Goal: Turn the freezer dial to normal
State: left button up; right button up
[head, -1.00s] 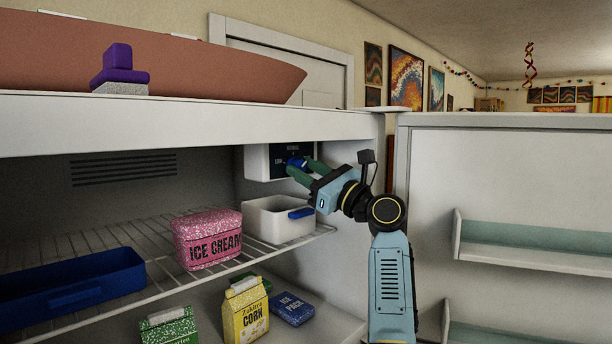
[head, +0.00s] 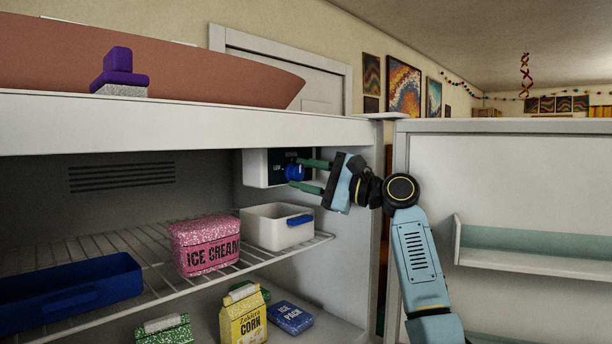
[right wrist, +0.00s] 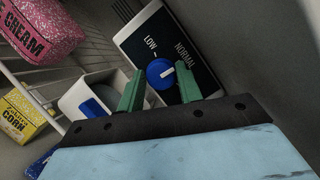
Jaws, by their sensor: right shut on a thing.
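The freezer dial (head: 294,172) is a round blue knob on a dark panel, on the front of a white box (head: 255,168) under the freezer's ceiling. In the right wrist view the dial (right wrist: 158,75) carries a white mark that points toward the side of the word NORMAL (right wrist: 184,55); LOW (right wrist: 151,46) is printed at the upper left. My right gripper (head: 306,175) has one green finger above the dial and one below it, and is shut on it. In the right wrist view the gripper (right wrist: 160,84) has a finger on either side of the dial. My left gripper is not in view.
A white bin (head: 275,232) with a blue handle stands on the wire shelf below the dial. A pink ice cream tub (head: 203,260) and a blue tray (head: 70,296) are farther left. A corn carton (head: 240,315) and ice pack (head: 290,318) lie lower. The open door (head: 520,180) is right.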

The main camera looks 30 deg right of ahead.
jog(key=shift+n+g, duration=0.4)
jog(key=shift+n, duration=0.2)
jog(key=o, duration=1)
